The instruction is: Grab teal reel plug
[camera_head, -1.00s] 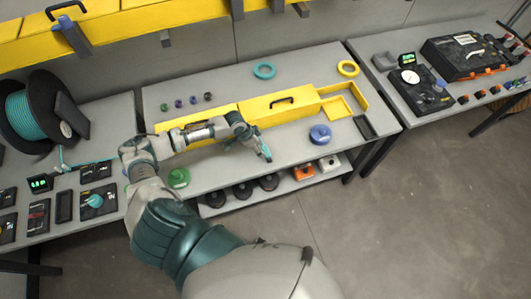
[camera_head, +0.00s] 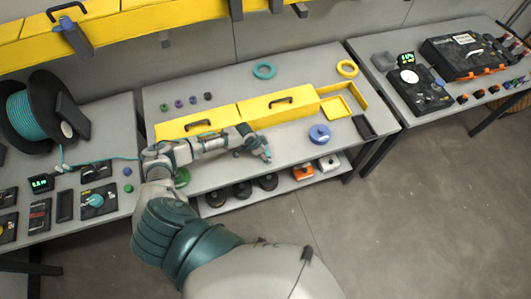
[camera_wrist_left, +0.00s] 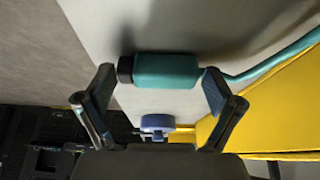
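The teal reel plug (camera_wrist_left: 166,71) is a short teal cylinder with a black end, seen in the left wrist view. A teal cable (camera_wrist_left: 262,69) leaves its right end. My left gripper (camera_wrist_left: 158,90) is open, one finger near each end of the plug; whether either finger touches it is hard to tell. In the head view my left gripper (camera_head: 256,146) is low over the middle table near its front edge, and I cannot clearly make out the plug there. My right gripper is not in view.
A black reel (camera_head: 72,118) wound with teal cable stands at left. Yellow boxes (camera_head: 275,107) lie behind the gripper. A blue spool (camera_head: 319,134) sits to its right, also in the wrist view (camera_wrist_left: 157,123). The right table (camera_head: 385,84) holds devices.

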